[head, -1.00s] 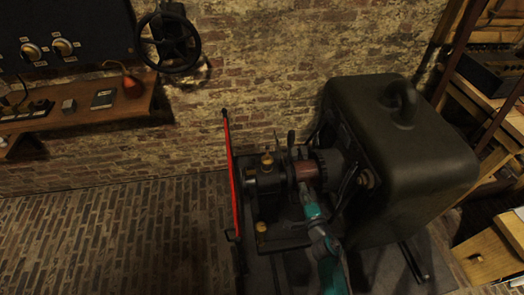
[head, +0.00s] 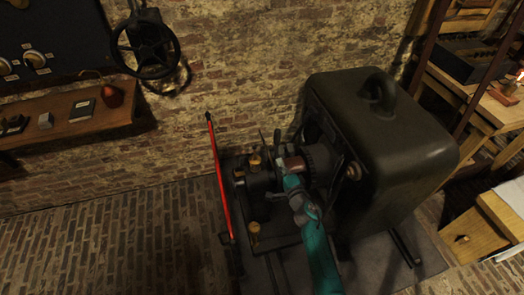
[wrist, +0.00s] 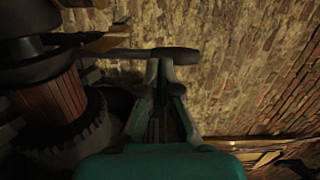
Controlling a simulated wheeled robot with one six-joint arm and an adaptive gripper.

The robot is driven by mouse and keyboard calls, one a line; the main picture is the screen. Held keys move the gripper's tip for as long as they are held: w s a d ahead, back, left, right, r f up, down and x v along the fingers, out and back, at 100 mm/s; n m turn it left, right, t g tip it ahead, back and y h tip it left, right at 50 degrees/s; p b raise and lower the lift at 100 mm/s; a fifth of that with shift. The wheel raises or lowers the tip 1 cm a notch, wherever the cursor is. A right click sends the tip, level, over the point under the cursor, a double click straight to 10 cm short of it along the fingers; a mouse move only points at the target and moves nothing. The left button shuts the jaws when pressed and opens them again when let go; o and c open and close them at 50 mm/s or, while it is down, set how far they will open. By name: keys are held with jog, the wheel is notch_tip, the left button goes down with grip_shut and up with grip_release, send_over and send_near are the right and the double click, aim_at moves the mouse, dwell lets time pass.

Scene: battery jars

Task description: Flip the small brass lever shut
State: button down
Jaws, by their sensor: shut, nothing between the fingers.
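The machine (head: 262,185) has brass-coloured fittings on its left end, one on top (head: 254,162) and one low at the front (head: 254,230). I cannot tell for sure which part is the small brass lever. A dark flat arm with an oval end (wrist: 175,55) crosses the wrist view, with a brass-coloured piece (wrist: 105,42) at its left. My gripper (head: 281,168) is over the machine, beside the copper-red winding (head: 294,163). In the wrist view my gripper (wrist: 160,68) is shut and empty, its tips at or just under the oval end; contact is unclear.
A large dark housing (head: 385,130) stands close on the right of my arm. A red upright bar (head: 220,175) stands at the machine's left. A brick wall (head: 250,60) is behind. The brick floor (head: 110,240) at left is clear.

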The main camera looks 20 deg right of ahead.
jog(key=w+a, duration=0.4)
jog(key=w, duration=0.5)
jog(key=shift+a+f, duration=0.2)
jog(key=shift+a, duration=0.15)
jog(key=shift+w, duration=0.1)
